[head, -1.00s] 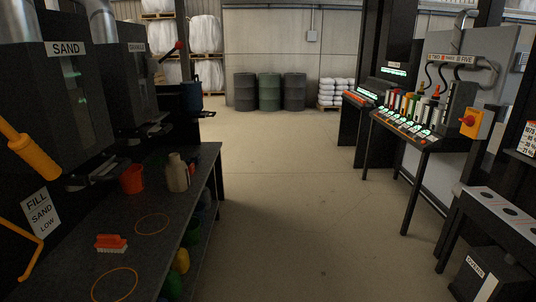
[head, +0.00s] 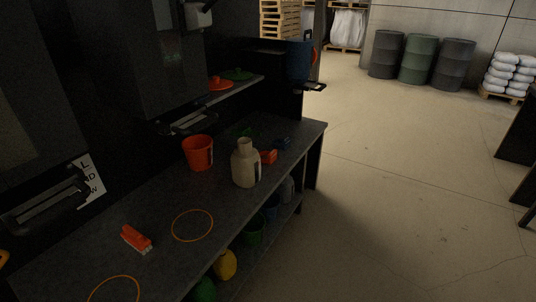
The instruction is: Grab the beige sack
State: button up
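A beige, sack-like container (head: 246,167) with a narrow neck stands upright on the dark workbench (head: 160,215), near its right edge. It has a dark label on its right side. An orange-red bucket (head: 198,153) stands to its left, apart from it. My gripper is not in view.
An orange brush (head: 136,239) and an orange ring (head: 192,225) lie on the bench. A small orange item (head: 268,157) sits behind the beige container. Dark machines overhang the bench's left side. Drums (head: 417,59) stand at the back; the floor (head: 400,190) on the right is clear.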

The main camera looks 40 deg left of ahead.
aim_at(246, 159)
jog(key=i, duration=1.9)
jog(key=i+u, duration=0.15)
jog(key=i, duration=0.35)
jog(key=i+l+u, duration=0.15)
jog(key=i, duration=0.3)
jog(key=i+l+u, duration=0.15)
jog(key=i, duration=0.3)
jog(key=u, duration=2.1)
jog(key=l, duration=0.05)
